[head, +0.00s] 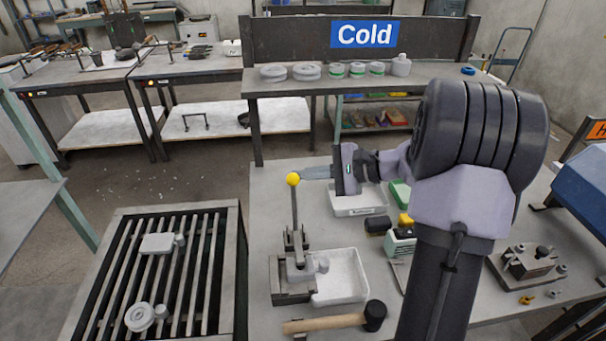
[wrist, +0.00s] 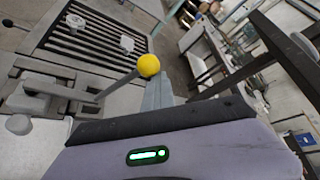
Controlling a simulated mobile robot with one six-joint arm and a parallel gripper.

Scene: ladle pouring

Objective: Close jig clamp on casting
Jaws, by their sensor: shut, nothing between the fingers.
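The jig clamp (head: 292,286) stands on the bench, with its lever (head: 295,215) upright and a yellow ball knob (head: 293,180) on top. A small grey casting (head: 306,268) sits in the jig at the foot of the lever. My gripper (head: 303,173) is shut and empty, its fingertips at or just right of the knob; I cannot tell whether they touch. In the wrist view the knob (wrist: 148,65) shows just beyond the tips of the shut fingers (wrist: 156,88), and the jig (wrist: 48,88) lies at the left. The clamp's pressing end is hard to make out.
A mallet (head: 340,320) lies in front of the jig, and a white tray (head: 343,278) is to its right. A slatted grate (head: 175,270) with castings stands at the left. A shelf marked Cold (head: 365,83) rises behind. Another fixture (head: 530,262) is at the right.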

